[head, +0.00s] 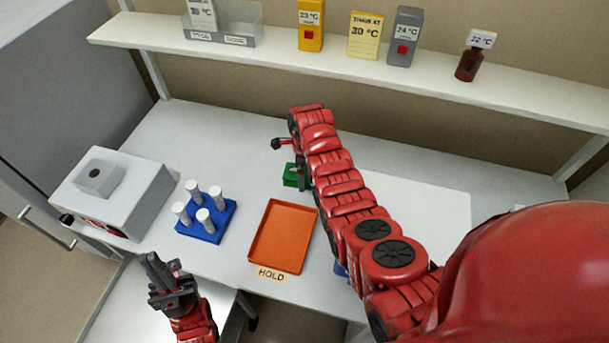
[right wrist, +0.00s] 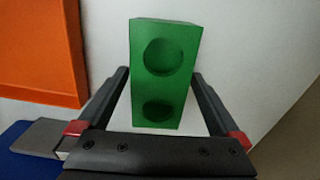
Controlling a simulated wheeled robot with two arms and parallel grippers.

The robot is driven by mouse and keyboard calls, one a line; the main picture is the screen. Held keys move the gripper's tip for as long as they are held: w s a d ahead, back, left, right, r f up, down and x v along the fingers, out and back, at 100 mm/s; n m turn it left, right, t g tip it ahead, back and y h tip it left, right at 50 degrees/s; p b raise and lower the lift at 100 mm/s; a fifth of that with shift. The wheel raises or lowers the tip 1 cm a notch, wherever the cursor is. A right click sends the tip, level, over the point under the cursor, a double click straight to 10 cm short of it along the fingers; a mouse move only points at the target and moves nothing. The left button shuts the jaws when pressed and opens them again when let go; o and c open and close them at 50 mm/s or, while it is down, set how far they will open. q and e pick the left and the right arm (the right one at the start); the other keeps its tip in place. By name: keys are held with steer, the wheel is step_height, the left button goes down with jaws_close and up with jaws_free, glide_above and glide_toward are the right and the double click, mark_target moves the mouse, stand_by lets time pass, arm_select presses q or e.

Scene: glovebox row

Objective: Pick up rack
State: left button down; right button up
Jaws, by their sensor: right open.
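A small green rack (head: 290,176) stands on the white bench, partly hidden by my right arm. In the right wrist view the green rack (right wrist: 165,28) shows two round holes, both apparently empty. My right gripper (right wrist: 160,76) is open, with one finger on each side of the rack and a visible gap at each side. In the head view my right gripper (head: 300,178) is mostly hidden behind its arm. A blue rack (head: 206,222) holding several white-capped tubes stands at the left. My left gripper (head: 170,278) is over the front left, apart from the racks; its jaw gap is unclear.
A white box device (head: 115,196) stands at the far left. A shelf (head: 340,66) with labelled boxes and a brown bottle (head: 468,66) runs along the back. The back left bench is clear.

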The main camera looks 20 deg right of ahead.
steer(key=shift+c, duration=0.3)
steer(key=c, duration=1.3)
steer(key=shift+r, duration=0.15)
